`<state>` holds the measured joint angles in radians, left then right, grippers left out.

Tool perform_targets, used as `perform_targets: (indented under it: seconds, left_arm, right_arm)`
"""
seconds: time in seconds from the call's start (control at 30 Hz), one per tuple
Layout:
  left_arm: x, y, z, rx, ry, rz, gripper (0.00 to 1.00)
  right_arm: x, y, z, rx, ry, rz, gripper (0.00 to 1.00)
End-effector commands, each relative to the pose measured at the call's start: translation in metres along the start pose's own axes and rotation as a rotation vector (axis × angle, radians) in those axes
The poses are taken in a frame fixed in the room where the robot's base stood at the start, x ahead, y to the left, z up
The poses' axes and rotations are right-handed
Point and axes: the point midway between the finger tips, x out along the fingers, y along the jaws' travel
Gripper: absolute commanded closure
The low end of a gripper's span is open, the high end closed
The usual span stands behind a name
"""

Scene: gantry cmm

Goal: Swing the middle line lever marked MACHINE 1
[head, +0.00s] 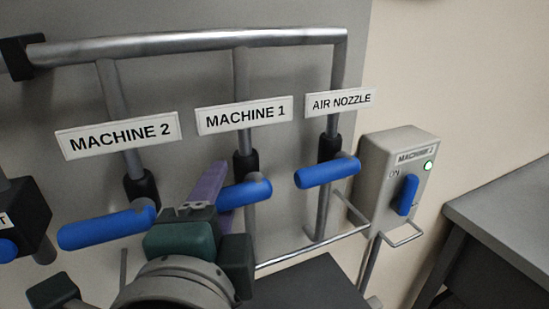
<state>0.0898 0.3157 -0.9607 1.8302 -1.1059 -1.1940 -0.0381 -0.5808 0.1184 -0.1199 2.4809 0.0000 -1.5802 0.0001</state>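The MACHINE 1 lever (243,194) is a blue handle on the middle vertical pipe, under the white MACHINE 1 label (245,115). It lies crosswise to the pipe, its free end pointing left. My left gripper (216,180) comes up from below, with purple fingers and a dark green body. Its fingers are at the free left end of this lever, with purple showing to the left of and below the handle. Contact and the gap between the fingers cannot be made out. My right gripper is not in view.
The MACHINE 2 lever (108,229) is close on the left and the AIR NOZZLE lever (327,173) on the right, both blue and crosswise. A grey switch box (385,160) with a blue handle stands further right. A grey table (505,212) is at the right edge.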

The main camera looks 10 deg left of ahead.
Motion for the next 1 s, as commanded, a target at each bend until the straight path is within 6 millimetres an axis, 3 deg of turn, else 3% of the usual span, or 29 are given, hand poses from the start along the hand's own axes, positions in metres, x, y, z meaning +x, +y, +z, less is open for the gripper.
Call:
perform_targets:
  seconds: [0.03, 0.47, 1.0]
  left_arm:
    - [-0.0002, 0.0000, -0.0001, 0.000, 0.000, 0.000, 0.53]
    - [-0.0004, 0.0001, -0.0001, 0.000, 0.000, 0.001, 1.00]
    - [-0.0005, 0.0003, -0.0002, 0.000, 0.001, 0.001, 1.00]
  right_arm:
    - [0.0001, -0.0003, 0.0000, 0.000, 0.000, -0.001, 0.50]
    - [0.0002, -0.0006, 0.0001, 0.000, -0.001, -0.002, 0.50]
    - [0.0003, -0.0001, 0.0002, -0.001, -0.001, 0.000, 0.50]
